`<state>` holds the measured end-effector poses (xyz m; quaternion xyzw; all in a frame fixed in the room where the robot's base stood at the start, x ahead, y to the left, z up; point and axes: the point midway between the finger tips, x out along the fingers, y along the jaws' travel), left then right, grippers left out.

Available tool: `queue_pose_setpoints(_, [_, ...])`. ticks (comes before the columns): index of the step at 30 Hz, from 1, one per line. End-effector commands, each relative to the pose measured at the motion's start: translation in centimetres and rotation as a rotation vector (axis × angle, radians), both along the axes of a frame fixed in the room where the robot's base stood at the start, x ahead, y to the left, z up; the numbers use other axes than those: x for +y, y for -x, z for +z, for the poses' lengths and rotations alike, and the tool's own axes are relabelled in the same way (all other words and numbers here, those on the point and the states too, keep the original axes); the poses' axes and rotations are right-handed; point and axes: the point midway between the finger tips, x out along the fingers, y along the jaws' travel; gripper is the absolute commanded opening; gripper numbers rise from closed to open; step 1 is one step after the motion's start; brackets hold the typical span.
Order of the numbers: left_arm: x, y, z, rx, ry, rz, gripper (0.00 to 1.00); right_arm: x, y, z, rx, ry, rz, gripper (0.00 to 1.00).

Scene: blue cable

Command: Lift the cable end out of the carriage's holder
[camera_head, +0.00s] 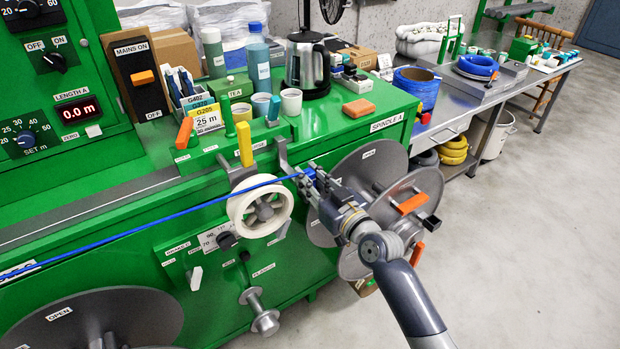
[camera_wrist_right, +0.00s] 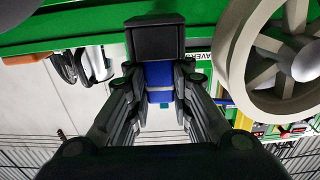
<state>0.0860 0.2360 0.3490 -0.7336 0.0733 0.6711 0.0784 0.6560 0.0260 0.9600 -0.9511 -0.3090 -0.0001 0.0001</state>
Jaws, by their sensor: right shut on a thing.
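The blue cable (camera_head: 150,218) runs taut from the left edge across the green machine, past the top of the white wheel (camera_head: 236,206), to my right gripper (camera_head: 309,178). My right gripper is shut on the blue cable end (camera_head: 310,172). In the right wrist view the blue end (camera_wrist_right: 158,75) sits between the two fingers (camera_wrist_right: 160,95). A dark block (camera_wrist_right: 155,38) lies right against it; I cannot tell if this is the carriage's holder or whether the end is clear of it. A grey upright bracket (camera_head: 283,155) stands beside the gripper. My left gripper is out of view.
Large grey reel discs (camera_head: 375,165) with orange handles stand close behind and right of my right gripper. A yellow lever (camera_head: 244,145) rises above the wheel. Cups, a kettle (camera_head: 307,65) and an orange block (camera_head: 358,108) occupy the machine top. The floor at right is clear.

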Motion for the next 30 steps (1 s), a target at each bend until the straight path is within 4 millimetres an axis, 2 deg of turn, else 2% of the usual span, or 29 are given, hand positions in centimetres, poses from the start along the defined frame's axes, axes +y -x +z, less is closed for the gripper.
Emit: queue_pose_setpoints(30, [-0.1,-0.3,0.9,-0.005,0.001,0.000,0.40,0.0,0.0,1.1,-0.004,-0.002,-0.001,0.00])
